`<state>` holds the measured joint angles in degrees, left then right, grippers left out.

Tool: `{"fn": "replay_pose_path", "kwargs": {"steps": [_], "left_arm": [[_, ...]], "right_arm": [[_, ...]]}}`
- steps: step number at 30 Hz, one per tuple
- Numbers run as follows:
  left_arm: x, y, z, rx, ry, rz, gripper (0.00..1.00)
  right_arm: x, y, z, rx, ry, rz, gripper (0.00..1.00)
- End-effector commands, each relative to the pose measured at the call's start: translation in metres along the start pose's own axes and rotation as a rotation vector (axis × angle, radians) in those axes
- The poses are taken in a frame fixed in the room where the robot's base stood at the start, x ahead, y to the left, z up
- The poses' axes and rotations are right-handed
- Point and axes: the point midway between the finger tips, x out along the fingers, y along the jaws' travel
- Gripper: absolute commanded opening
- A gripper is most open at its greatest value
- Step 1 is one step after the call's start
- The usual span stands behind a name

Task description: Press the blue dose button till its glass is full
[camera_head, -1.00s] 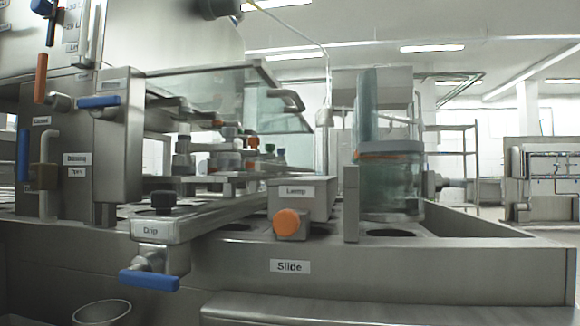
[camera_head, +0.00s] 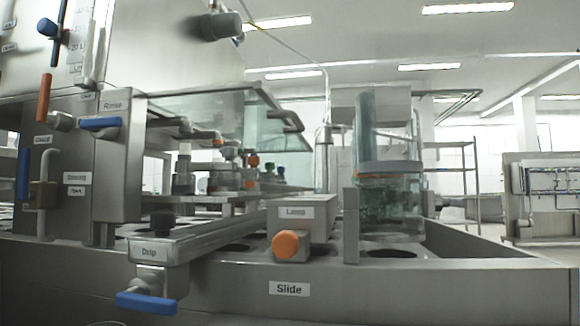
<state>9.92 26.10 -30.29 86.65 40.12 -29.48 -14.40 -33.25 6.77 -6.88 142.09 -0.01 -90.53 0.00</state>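No dose label is readable, so I cannot tell which blue part is the dose button. A faint rim at the bottom left edge may be a drinking glass, almost wholly cut off. Neither of my grippers is in view.
A steel machine fills the left and centre. An orange knob (camera_head: 290,245) sits on the Lamp box (camera_head: 307,212). A glass jar (camera_head: 390,210) with a grey band stands right of it. A steel front wall (camera_head: 430,285) marked Slide runs across below. Shelving (camera_head: 458,185) stands behind.

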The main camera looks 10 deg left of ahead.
Motion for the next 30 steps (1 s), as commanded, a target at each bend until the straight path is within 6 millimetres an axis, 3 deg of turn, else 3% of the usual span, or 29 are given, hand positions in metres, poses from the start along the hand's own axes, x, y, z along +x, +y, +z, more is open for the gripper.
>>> {"fn": "replay_pose_path", "kwargs": {"steps": [30], "left_arm": [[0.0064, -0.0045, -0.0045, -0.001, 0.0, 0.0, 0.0]], "right_arm": [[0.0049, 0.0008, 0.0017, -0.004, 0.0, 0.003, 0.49]]}}
